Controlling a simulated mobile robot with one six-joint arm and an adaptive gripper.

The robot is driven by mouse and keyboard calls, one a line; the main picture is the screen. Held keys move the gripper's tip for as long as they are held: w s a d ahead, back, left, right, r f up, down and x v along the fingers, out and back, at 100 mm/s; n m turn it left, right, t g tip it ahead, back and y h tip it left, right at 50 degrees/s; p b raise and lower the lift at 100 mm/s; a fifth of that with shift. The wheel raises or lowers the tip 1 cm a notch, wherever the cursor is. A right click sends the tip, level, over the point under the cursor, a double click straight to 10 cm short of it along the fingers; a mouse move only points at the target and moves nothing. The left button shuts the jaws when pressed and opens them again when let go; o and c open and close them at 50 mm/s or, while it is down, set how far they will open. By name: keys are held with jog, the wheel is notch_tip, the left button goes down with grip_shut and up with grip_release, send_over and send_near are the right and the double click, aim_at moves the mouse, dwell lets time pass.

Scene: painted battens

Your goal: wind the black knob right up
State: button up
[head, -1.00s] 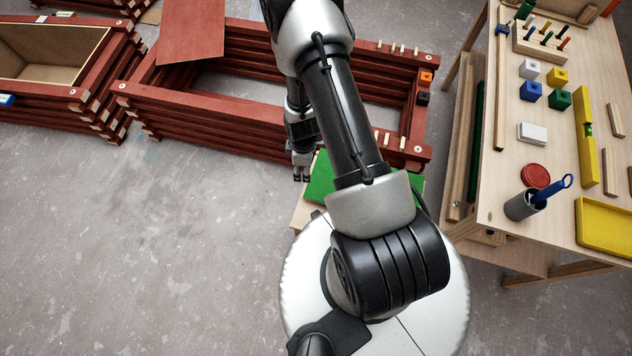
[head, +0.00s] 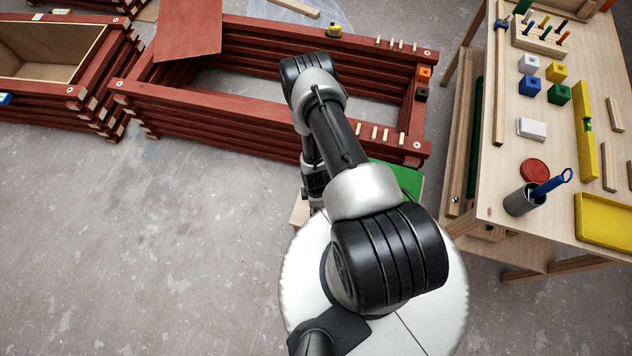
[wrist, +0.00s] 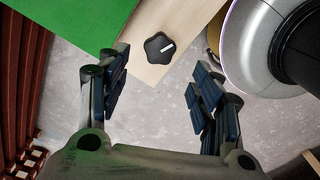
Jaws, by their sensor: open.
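The black knob (wrist: 159,48) shows in the wrist view. It is star-shaped with a white line on its top, and it sits on a pale wooden board (wrist: 150,70) beside a green panel (wrist: 50,40). My gripper (wrist: 160,95) is open and empty. Its fingers stand apart to the left and right, lower in the picture than the knob, and do not touch it. In the head view the green panel (head: 398,178) shows beside my arm; the knob and my gripper are hidden there.
Red stacked battens form a frame (head: 210,107) beyond my base. A workbench (head: 500,180) with coloured blocks, a grey cup and a yellow tray stands at right. The floor at left is clear. My rounded white base is close at the right in the wrist view.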

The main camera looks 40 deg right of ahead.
notch_tip(320, 180, down, 8)
jog(key=shift+f+b, duration=0.15)
jog(key=shift+b, duration=1)
jog(key=c, duration=1.1)
